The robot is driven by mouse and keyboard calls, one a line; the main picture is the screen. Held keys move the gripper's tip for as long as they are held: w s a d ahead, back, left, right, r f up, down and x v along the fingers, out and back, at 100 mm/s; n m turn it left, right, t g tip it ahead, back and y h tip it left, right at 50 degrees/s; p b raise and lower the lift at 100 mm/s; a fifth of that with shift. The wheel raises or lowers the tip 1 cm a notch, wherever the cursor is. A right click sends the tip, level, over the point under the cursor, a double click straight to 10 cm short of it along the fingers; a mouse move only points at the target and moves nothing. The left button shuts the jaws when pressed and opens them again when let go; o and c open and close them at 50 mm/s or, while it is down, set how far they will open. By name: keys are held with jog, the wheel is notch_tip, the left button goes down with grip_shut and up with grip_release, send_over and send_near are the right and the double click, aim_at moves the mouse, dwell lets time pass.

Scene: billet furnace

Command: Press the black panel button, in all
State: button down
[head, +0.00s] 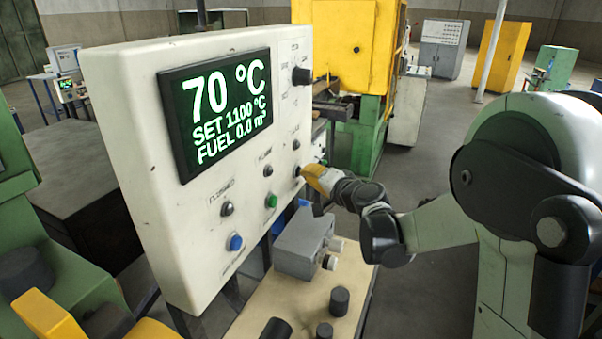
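The white control panel (150,120) stands at the left centre. Its dark button (298,170) is at the right end of the diagonal row of buttons, below a small lamp. It looks black but is small and partly covered by my gripper. My gripper (308,175), with yellow and dark parts, is right at this button from the right side. I cannot tell if it touches or presses it. The fingers are too small to tell open from shut. A green button (270,201) and a blue button (235,242) sit further left and lower.
The panel's screen (222,110) reads 70 °C, SET 1100 °C, FUEL 0.0 m³. A black knob (302,75) is above. A grey box (303,243) and dark cylinders (339,301) are on the beige surface (262,309) below. A yellow and green machine (345,40) stands behind.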

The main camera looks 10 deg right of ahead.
jog(key=shift+s+d, duration=0.45)
jog(key=shift+d, duration=0.2)
jog(key=shift+d, duration=0.1)
jog(key=s+d, duration=0.1)
jog(key=d, duration=0.1)
jog(key=s+d, duration=0.1)
jog(key=d, duration=0.1)
jog(key=shift+s, duration=0.4)
dwell(0.4)
jog(key=s+a+f+n+g+h, duration=0.1)
jog(key=s+a+n+g, duration=0.2)
jog(key=s, duration=0.9)
jog(key=s+a+f+n+g+h, duration=0.1)
jog(key=s+a+n+g+h, duration=0.15)
jog(key=s, duration=0.85)
jog(key=s+d+f+n+g+h, duration=0.2)
jog(key=s+d, duration=0.1)
jog(key=s, duration=0.7)
jog(key=shift+s+f, duration=0.25)
jog(key=shift+f, duration=0.15)
